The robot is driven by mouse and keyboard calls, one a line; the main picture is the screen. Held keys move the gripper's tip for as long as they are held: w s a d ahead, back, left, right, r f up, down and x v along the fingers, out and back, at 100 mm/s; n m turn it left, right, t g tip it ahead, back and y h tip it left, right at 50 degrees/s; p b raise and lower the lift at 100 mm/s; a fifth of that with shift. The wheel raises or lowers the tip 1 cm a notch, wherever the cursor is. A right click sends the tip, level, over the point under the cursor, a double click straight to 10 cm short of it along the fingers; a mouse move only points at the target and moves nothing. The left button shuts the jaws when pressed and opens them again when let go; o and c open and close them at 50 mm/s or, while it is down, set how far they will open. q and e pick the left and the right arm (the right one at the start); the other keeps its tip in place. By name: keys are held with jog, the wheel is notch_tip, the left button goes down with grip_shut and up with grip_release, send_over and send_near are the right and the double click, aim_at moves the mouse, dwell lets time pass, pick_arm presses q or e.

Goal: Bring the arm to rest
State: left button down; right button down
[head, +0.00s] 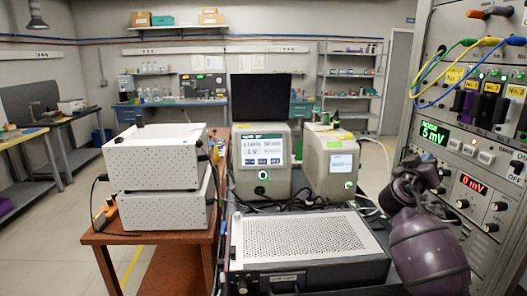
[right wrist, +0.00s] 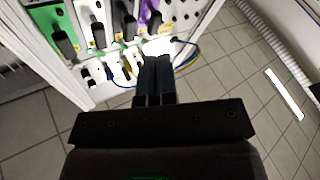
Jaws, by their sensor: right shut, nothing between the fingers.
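My right arm (head: 428,245), dark purple-grey, is bent at the right of the head view, in front of the instrument rack (head: 468,160). My right gripper (right wrist: 157,62) shows in the right wrist view with its two dark fingers together and nothing between them. The fingers point toward the rack's panel (right wrist: 105,60), with its black, green and purple plugs and blue and yellow cables. I cannot tell the exact gap to the panel. The fingertips are not clear in the head view. My left gripper is not in view.
A perforated metal box (head: 305,238) sits on the dark bench left of my arm. Two monitor units (head: 262,165) stand behind it. White stacked boxes (head: 155,160) are on a brown cart. Tiled floor (right wrist: 225,75) lies right of the rack in the wrist view.

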jog(key=a+f+n+t+y, duration=0.6)
jog(key=a+n+y, duration=0.3)
jog(key=a+y, duration=0.2)
jog(key=s+a+f+g+y, duration=0.1)
jog(key=s+a+f+y, duration=0.25)
jog(key=s+f, duration=0.5)
jog(key=s+f+m+g+y, duration=0.1)
jog(key=s+f+m+g, duration=0.2)
jog(key=s+f, duration=2.5)
jog(key=s+g, duration=0.3)
jog(key=shift+f, duration=0.2)
jog(key=shift+a+y, duration=0.15)
jog(key=shift+y, duration=0.1)
